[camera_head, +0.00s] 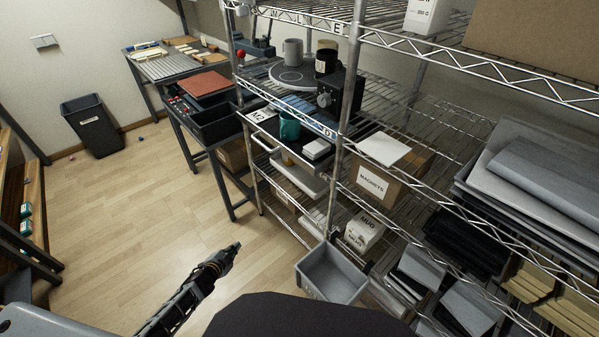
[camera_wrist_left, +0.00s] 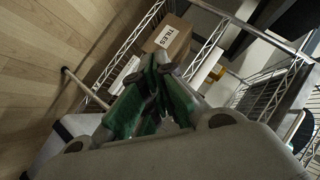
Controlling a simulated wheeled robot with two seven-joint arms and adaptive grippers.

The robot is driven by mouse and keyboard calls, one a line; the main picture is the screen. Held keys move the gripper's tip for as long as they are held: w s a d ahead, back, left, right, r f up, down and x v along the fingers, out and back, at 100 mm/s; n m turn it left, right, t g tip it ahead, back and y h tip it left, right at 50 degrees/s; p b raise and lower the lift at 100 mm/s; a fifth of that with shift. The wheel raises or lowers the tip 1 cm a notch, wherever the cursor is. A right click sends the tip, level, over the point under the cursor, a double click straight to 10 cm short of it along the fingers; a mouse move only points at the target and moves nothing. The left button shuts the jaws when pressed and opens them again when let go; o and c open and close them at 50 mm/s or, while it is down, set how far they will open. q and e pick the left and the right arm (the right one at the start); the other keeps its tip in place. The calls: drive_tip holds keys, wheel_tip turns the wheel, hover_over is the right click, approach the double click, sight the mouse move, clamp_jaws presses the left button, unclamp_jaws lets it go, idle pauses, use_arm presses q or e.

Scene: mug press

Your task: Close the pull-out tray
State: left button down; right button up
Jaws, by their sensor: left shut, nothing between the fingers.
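The pull-out tray (camera_head: 268,129) looks like the dark flat tray in the shelving rack in the head view, with a pale bar handle at its front left. It appears to stick out from the shelf; how far is hard to tell. A teal mug (camera_head: 289,126) and a small white box (camera_head: 316,149) stand on or beside it. My left gripper (camera_head: 233,250) is shut and empty, over the floor in front of the rack, apart from the tray. Its green fingers (camera_wrist_left: 152,85) meet in the left wrist view. My right gripper is not in view.
A pale bin (camera_head: 303,182) sits below the tray. A grey open bin (camera_head: 333,274) juts out at the rack's lower front. A dark workbench (camera_head: 205,115) stands left of the rack. A tiles box (camera_wrist_left: 172,38) shows in the wrist view. Floor left of the gripper is clear.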

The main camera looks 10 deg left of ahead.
use_arm(q)
drive_tip(key=w+d+r+m+t+h+b, duration=0.1)
drive_tip(key=w+d+r+m+t+h, duration=0.2)
drive_tip(key=r, duration=0.5)
drive_tip(key=w+d+r+m+h+b, duration=0.1)
drive_tip(key=w+d+r+m, duration=0.25)
drive_tip(key=r, duration=0.55)
drive_tip(key=s+d+r+m+h+b, duration=0.1)
drive_tip(key=d+r+m+h, duration=0.5)
drive_tip(key=r, duration=0.9)
drive_tip(key=d+m, duration=0.2)
drive_tip(key=shift+d+g, duration=0.4)
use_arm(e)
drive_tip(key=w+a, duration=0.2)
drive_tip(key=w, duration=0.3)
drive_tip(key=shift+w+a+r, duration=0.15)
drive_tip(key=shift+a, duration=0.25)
use_arm(q)
drive_tip(key=shift+w+d, duration=0.1)
approach(305, 166)
drive_tip(key=shift+x, duration=3.45)
drive_tip(key=shift+w+d, duration=0.1)
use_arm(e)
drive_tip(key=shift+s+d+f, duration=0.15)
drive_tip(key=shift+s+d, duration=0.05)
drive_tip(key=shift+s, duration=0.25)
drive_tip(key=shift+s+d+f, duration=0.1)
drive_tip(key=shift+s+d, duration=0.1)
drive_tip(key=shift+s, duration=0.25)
